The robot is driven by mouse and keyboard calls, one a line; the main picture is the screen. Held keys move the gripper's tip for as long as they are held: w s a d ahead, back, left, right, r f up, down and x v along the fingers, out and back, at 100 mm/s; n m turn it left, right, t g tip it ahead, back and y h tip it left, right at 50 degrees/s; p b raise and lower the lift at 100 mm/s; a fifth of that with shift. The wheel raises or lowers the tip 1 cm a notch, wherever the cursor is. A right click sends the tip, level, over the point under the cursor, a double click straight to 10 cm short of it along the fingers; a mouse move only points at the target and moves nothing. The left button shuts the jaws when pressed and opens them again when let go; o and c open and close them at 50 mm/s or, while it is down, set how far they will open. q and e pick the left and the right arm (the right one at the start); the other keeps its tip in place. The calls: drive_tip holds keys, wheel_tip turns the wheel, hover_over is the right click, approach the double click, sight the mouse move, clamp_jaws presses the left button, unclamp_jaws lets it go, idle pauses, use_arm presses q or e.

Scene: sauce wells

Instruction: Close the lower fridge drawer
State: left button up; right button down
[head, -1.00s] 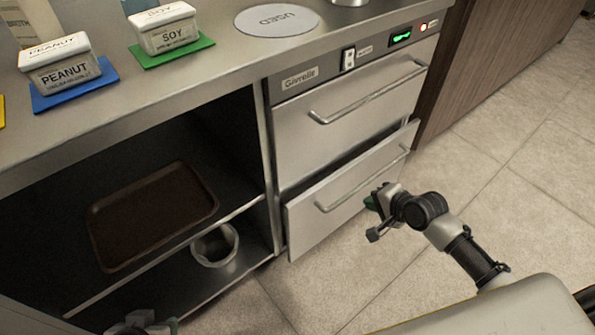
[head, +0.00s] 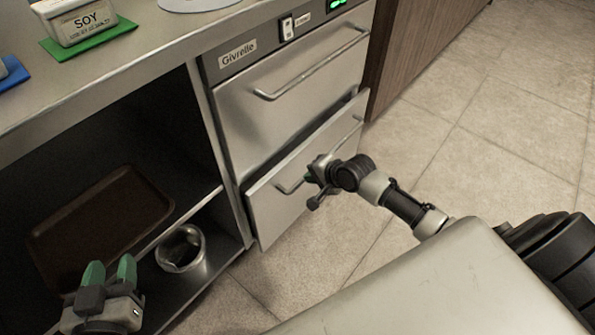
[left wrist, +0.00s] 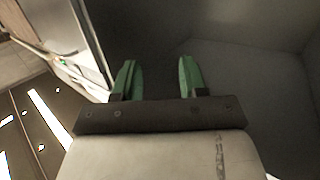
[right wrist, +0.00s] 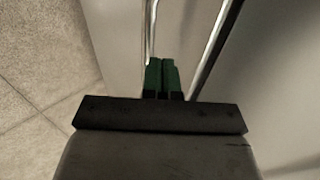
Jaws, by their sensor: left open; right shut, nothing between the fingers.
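The lower fridge drawer (head: 268,215) stands partly out, its front ahead of the upper drawer front (head: 238,120). A dark gap shows along its top edge. It has a long metal bar handle (head: 345,139). My right gripper (head: 309,176) is shut and empty at the lower drawer's front, close to the handle; contact cannot be told. In the right wrist view its green fingertips (right wrist: 161,74) are together, with bright metal bars (right wrist: 213,45) beside them. My left gripper (head: 110,271) is open and empty in front of the open shelf; its spread fingers show in the left wrist view (left wrist: 156,80).
Left of the fridge is an open shelf bay with a brown tray (head: 105,215) and a metal pot (head: 182,250). A soy container (head: 85,22) on a green mat (head: 95,43) stands on the counter (head: 120,75). The tiled floor (head: 480,130) at right is clear.

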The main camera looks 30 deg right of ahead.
sight(291, 169)
drive_tip(key=w, duration=0.1)
drive_tip(key=w+a+b, duration=0.1)
drive_tip(key=w+f+b, duration=0.1)
drive_tip(key=w, duration=0.1)
drive_tip(key=shift+w+a+f, duration=0.1)
drive_tip(key=shift+a, duration=0.3)
use_arm(q)
wheel_tip(291, 169, up, 7)
drive_tip(key=d+t+h, duration=0.1)
drive_tip(key=t+h, duration=0.1)
drive_tip(key=t, duration=0.4)
drive_tip(key=shift+s+d+r+t, duration=0.15)
drive_tip(key=shift+r+t, duration=0.05)
drive_tip(key=shift+t, duration=0.1)
use_arm(e)
drive_tip(key=shift+w+a, duration=0.1)
drive_tip(key=shift+w, duration=0.15)
